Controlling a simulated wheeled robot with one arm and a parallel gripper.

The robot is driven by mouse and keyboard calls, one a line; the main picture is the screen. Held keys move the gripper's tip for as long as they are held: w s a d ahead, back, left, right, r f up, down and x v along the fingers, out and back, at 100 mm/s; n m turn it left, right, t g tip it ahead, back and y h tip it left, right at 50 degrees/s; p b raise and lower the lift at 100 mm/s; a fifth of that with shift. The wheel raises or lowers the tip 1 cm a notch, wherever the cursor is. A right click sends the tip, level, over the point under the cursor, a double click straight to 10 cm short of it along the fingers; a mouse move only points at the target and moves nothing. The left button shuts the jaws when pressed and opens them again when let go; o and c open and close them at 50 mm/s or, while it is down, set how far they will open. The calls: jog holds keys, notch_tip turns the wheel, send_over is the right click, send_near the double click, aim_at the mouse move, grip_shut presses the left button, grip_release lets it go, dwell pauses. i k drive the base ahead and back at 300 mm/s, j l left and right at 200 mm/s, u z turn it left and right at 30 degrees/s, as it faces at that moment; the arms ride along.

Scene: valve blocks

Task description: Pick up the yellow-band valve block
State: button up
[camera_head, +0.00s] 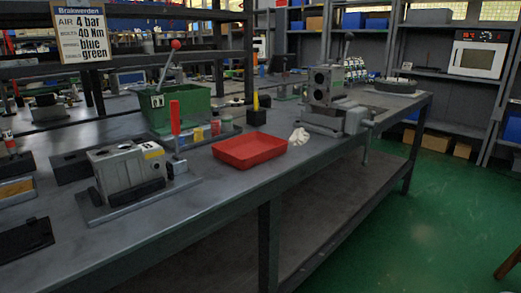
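A grey metal valve block (124,173) sits on a dark base plate at the front left of the workbench. It has round holes in its top and a small yellow patch (152,150) at its upper right corner. A second grey block (324,86), with round ports in its face and no yellow that I can make out, is in a fixture (329,118) further back. A narrow yellow upright piece (256,100) stands on a small black block behind the red tray.
A red tray (249,149) lies near the bench's front edge, with a crumpled white cloth (299,137) beside it. A green box (179,108) stands behind. Green floor (430,225) is clear at right.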

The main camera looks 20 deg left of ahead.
aim_at(118, 167)
jog(key=u, duration=2)
jog(key=i+j+z, duration=0.1)
jog(key=j+z, duration=0.35)
jog(key=l, duration=0.15)
